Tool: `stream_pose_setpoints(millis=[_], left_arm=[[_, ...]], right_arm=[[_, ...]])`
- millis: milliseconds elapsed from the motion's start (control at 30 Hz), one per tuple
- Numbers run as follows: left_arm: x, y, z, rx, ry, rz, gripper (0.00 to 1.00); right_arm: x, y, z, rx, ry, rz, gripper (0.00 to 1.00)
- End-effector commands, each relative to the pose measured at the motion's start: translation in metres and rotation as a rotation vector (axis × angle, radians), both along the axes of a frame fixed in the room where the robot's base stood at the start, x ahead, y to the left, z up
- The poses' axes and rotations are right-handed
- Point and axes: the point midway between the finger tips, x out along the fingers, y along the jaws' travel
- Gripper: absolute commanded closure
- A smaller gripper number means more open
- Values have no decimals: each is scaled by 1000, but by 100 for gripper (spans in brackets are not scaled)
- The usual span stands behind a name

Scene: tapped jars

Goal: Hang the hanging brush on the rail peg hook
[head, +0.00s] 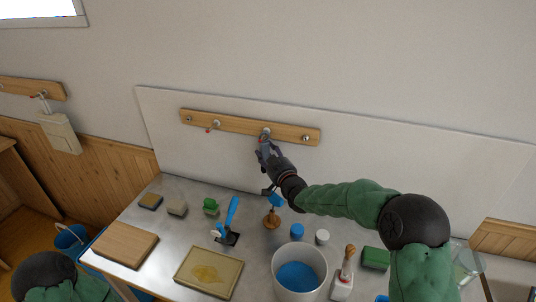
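The wooden peg rail (240,126) is fixed to the white wall panel and carries several metal pegs. My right gripper (265,148) is up at the rail, right below and against the peg hook (265,133) right of the rail's middle. Its fingers are small and dark here, and I cannot tell whether they hold anything. A blue-handled brush (231,215) is tilted over a black base on the table. A blue piece (277,200) above a round brown piece (271,221) shows just below my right wrist, partly hidden. I cannot tell which is the hanging brush. My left gripper is out of view.
A second rail (20,87) with a hung board is at left.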

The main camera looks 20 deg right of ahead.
Motion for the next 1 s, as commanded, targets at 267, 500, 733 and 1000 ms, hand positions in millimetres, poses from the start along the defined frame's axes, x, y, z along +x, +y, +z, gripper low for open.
stream_pose_setpoints(millis=[267,500,733,1000], left_arm=[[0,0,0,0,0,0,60],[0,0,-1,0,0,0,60],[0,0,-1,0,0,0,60],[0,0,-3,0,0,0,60]], right_arm=[[-1,0,2,0,-1,0,89],[-3,2,10,0,-1,1,89],[-4,2,12,0,-1,0,89],[-8,5,12,-1,-3,1,89]])
